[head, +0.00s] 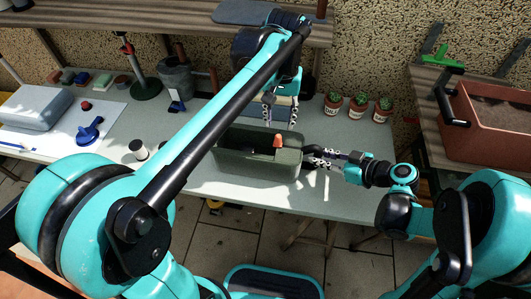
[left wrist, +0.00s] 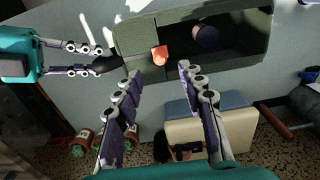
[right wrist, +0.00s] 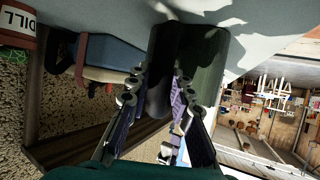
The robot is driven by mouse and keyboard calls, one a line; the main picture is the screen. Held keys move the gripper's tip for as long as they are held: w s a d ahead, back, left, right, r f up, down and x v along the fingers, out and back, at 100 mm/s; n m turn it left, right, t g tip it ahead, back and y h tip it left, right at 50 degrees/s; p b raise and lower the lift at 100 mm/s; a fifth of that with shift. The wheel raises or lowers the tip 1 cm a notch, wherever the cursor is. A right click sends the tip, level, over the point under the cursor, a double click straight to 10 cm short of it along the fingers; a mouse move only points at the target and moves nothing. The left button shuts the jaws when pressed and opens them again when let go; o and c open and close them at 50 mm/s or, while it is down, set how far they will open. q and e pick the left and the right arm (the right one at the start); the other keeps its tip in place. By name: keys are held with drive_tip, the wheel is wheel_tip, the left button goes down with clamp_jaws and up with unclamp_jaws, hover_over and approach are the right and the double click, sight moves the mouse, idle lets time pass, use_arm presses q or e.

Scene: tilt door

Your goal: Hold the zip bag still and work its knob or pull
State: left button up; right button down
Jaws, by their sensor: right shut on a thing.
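The zip bag (head: 230,166) is a dark green, long box-shaped bag on the grey table, open along part of its top. It also shows in the left wrist view (left wrist: 135,38). Its orange pull (head: 277,141) stands near the bag's right end, and in the left wrist view (left wrist: 160,56) just ahead of my left fingers. My left gripper (left wrist: 156,84) is open, with nothing between its fingers, above and behind the pull. My right gripper (head: 322,157) is shut on a dark tab (left wrist: 110,65) at the bag's right end. The right wrist view shows the tab (right wrist: 160,98) between its fingers.
A round dark thing (left wrist: 206,35) sits inside the bag. A cream and blue box (left wrist: 208,130) stands behind it. Several potted plants (head: 358,108) stand at the back right. A blue tool (head: 90,130) and a white spool (head: 138,149) are at left. The table's front edge is close.

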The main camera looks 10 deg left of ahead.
sight(278, 136)
use_arm(q)
drive_tip(key=shift+f, duration=3.8)
clamp_jaws()
drive_tip(key=shift+a, duration=9.15)
unclamp_jaws()
